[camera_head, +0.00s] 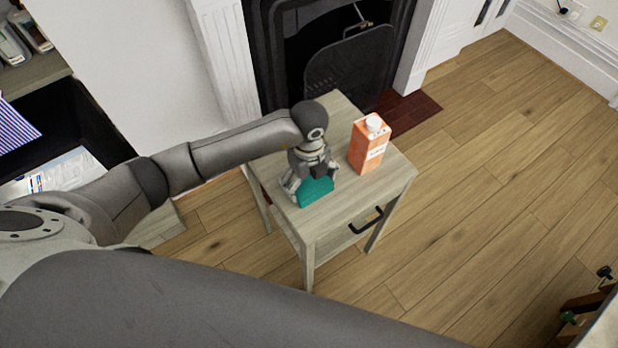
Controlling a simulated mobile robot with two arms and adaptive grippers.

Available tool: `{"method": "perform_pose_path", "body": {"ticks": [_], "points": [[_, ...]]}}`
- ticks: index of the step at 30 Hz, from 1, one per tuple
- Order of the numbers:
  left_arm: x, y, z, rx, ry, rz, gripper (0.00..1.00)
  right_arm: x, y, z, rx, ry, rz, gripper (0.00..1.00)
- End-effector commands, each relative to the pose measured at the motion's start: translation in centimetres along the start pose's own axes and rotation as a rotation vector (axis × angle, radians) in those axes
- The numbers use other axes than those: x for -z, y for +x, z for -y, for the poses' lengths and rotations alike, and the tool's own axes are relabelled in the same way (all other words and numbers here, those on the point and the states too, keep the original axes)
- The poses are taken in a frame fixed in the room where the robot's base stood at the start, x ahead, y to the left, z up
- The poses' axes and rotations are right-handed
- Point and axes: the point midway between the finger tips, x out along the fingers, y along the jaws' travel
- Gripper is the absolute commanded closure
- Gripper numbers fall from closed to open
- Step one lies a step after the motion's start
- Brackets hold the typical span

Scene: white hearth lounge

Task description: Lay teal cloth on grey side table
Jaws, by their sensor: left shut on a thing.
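The teal cloth (314,192) is a small folded-looking piece at the front left part of the grey side table (342,212). My left gripper (312,180) is shut on the cloth from above and hides part of it. The cloth is at or just above the tabletop; I cannot tell if it touches. The side table has a greyish wood top and a drawer with a black handle. My right gripper does not show.
An orange carton (368,146) with a white cap stands upright on the table, right of my left gripper. A black fireplace (345,65) is behind the table. A shelf with books and papers (50,175) is at the left.

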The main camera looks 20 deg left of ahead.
Motion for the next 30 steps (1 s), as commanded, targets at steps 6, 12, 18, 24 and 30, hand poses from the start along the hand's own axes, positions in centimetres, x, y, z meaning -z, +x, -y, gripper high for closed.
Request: {"method": "perform_pose_path", "body": {"ticks": [6,12,18,24,30], "points": [[0.0,0.3,0.0,0.0,0.0,0.0,0.04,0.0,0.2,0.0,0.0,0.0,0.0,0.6],[0.0,0.2,0.0,0.0,0.0,0.0,0.0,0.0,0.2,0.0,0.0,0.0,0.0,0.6],[0.0,0.1,0.0,0.0,0.0,0.0,0.0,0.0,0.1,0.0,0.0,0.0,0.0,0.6],[-0.1,-1.8,0.1,0.004,0.001,0.001,0.0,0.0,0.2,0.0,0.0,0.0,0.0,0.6],[-0.1,-6.1,0.1,0.006,0.001,0.002,0.0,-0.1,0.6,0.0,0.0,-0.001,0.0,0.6]]}}
